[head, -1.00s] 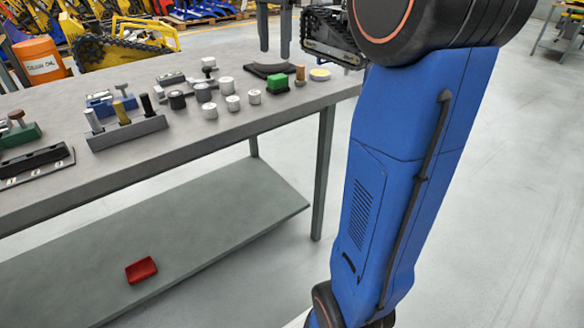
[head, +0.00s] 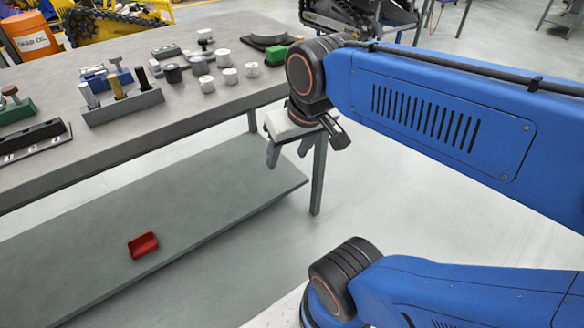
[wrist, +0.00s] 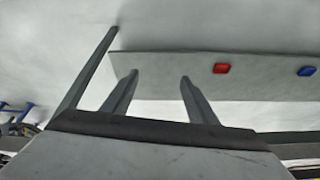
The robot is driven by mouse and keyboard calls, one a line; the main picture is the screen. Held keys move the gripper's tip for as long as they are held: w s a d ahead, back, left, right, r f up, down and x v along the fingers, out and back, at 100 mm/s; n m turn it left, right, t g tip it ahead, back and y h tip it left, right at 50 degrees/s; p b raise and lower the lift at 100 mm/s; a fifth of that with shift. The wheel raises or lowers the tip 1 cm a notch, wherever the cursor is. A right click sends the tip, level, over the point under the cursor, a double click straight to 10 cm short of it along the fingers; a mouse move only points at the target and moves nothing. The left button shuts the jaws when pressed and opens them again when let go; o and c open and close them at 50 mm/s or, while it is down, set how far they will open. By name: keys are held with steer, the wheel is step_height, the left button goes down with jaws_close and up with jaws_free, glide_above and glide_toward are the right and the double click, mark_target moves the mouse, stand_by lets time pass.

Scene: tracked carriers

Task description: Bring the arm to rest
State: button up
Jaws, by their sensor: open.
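My gripper (head: 289,158) is beside the right end of the workbench (head: 215,112), lower than the bench top, with its fingers pointing down. Its two fingers (wrist: 158,85) stand apart with nothing between them in the wrist view. My blue arm is folded, its upper link reaching in from the right of the head view. The gripper appears clear of the bench leg, though it overlaps the leg in the head view.
The bench top carries a grey block with posts (head: 123,105), several white cylinders and a green block (head: 275,55). A red tray (head: 143,244) lies on the lower shelf (head: 210,215). A blue item (wrist: 307,71) shows in the wrist view. Open floor lies right of the bench.

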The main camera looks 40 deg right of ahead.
steer(key=f, duration=0.1)
steer(key=s+f, duration=0.1)
steer(key=s+f+n, duration=0.1)
steer(key=shift+a, duration=0.25)
